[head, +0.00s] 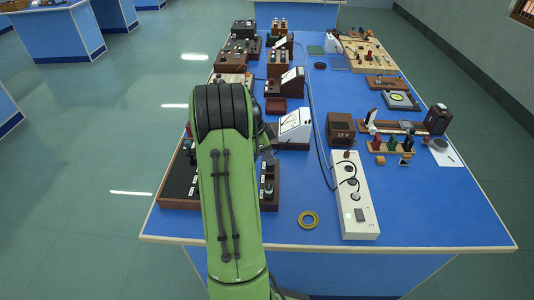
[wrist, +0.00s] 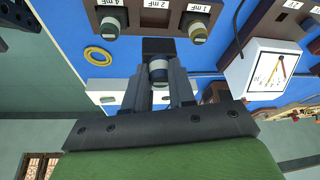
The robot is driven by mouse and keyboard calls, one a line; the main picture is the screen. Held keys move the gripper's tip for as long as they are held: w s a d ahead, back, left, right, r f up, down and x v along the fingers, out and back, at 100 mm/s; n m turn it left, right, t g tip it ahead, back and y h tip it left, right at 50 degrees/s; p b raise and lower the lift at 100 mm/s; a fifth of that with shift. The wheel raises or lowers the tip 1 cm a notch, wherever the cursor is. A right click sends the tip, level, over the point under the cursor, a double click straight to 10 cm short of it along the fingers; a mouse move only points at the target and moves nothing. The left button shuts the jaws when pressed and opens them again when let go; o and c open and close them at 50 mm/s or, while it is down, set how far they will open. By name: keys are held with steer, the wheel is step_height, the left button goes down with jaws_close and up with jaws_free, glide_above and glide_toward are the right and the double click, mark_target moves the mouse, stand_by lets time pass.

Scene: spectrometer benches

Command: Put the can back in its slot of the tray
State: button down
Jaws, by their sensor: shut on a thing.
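My gripper (wrist: 159,78) is shut on a can (wrist: 158,70), a small cylinder with a grey end and a pale band, in the wrist view. The wooden tray (wrist: 133,20) is at the top of that view, with slots labelled 4 mF, 2 mF and 1 mF. Other cans stand at the 4 mF slot (wrist: 109,27) and the 1 mF slot (wrist: 197,28). The middle 2 mF slot (wrist: 154,18) looks empty. The held can appears apart from the tray, in line with that slot.
A yellow ring (head: 308,220) lies on the blue bench (head: 320,255) near the front edge. A white power strip (head: 353,195) stands to its right, with cables. A white-faced meter (head: 294,128) stands behind the tray area. Bare bench lies around the ring.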

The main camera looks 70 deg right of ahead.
mark_target(268, 169)
steer(key=shift+s+f, duration=0.2)
steer(key=shift+f, duration=0.1)
steer(key=shift+w+f+b, duration=0.2)
steer(key=shift+f+b, duration=0.55)
steer(key=shift+f, duration=0.2)
steer(key=shift+f+b, duration=1.8)
steer(key=shift+f, duration=0.45)
steer(key=c, duration=0.9)
jaws_free()
steer(key=shift+o, duration=0.2)
steer(key=p+v, duration=0.4)
steer(key=v, duration=1.2)
steer(key=shift+p, duration=0.4)
